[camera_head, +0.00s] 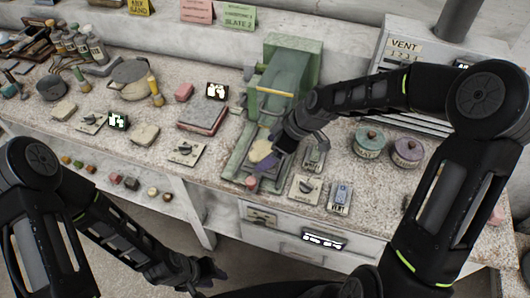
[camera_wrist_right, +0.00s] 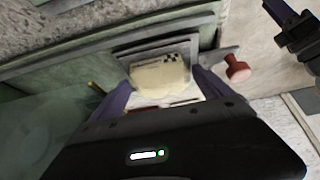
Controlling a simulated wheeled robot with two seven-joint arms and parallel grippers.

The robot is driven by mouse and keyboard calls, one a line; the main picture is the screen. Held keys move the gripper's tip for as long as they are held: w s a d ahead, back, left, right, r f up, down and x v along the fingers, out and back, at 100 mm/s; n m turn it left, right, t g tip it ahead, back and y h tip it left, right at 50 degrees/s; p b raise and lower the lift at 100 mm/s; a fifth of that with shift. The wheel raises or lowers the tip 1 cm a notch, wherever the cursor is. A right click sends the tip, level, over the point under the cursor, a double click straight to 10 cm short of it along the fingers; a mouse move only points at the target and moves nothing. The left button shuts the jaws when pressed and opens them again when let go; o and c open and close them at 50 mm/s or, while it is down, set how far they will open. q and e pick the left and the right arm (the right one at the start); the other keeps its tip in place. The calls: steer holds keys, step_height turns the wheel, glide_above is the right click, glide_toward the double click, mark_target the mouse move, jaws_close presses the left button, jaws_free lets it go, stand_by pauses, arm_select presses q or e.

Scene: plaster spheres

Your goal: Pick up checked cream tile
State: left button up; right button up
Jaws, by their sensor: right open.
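The cream tile (camera_wrist_right: 160,76), with a small black-and-white checked patch at its far edge, lies on a grey plate on the green machine's bed. It also shows in the head view (camera_head: 260,150). My right gripper (camera_head: 268,163) is over the bed, close to the tile. In the right wrist view, its purple fingers (camera_wrist_right: 161,84) are apart, one on each side of the tile's near part; contact cannot be made out. My left gripper (camera_head: 212,272) hangs low in front of the bench, away from the tile; its finger opening is unclear.
The green machine (camera_head: 290,55) rises behind the bed. A red knob (camera_wrist_right: 237,68) sits right of the tile. Switch boxes (camera_head: 305,188) stand to the right, with two lidded pots (camera_head: 369,141) beyond. A red book-like block (camera_head: 202,117) lies left.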

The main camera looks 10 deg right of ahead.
steer(key=shift+c, duration=0.4)
steer(key=c, duration=1.5)
steer(key=shift+c, duration=0.6)
steer(key=shift+r, duration=0.1)
